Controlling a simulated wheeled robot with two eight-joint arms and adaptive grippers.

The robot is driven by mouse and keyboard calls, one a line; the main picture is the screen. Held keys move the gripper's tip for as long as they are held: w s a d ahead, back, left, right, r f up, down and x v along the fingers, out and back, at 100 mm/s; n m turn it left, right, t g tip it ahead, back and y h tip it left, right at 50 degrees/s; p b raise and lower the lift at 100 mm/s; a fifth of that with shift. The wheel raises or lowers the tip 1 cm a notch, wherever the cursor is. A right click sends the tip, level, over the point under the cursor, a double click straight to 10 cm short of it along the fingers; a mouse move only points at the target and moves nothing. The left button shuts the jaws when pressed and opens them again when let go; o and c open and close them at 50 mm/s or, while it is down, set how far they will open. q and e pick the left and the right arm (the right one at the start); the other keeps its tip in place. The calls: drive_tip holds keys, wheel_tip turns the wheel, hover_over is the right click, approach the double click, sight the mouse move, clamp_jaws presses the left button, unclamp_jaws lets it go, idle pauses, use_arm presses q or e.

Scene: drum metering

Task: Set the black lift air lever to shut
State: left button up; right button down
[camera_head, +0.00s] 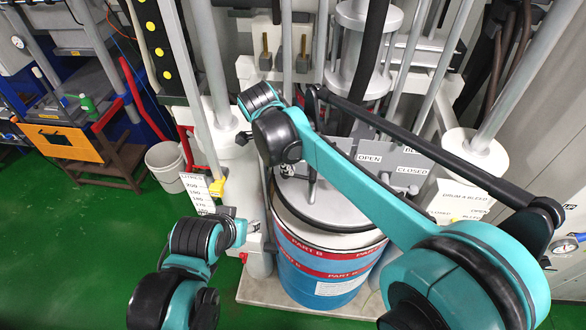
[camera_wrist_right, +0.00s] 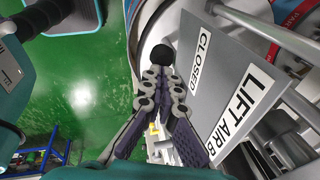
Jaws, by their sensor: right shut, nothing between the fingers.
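My right gripper (camera_wrist_right: 163,74) shows in the right wrist view with its fingers closed together and nothing held. A black ball knob (camera_wrist_right: 163,54), apparently on the black lift air lever, lies just past the fingertips; I cannot tell whether they touch. Beside the fingers, to the right, is a grey plate (camera_wrist_right: 220,105) marked LIFT AIR and CLOSED. In the head view a grey plate (camera_head: 388,152) marked OPEN and CLOSED stands behind the drum. My right arm crosses in front and hides part of it; the lever's angle is not clear. I cannot make out my left gripper.
A blue and white drum (camera_head: 325,268) marked PART B stands on a pale base. White columns and pipes surround it. A white bucket (camera_head: 165,168) and an orange cart (camera_head: 62,142) stand at the left. Green floor (camera_head: 60,240) is open at the lower left.

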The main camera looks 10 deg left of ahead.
drive_tip(key=shift+s+a+f+b, duration=0.1)
drive_tip(key=shift+a+f+b, duration=0.2)
drive_tip(key=shift+f+b, duration=0.1)
drive_tip(key=shift+a, duration=0.1)
idle(0.4)
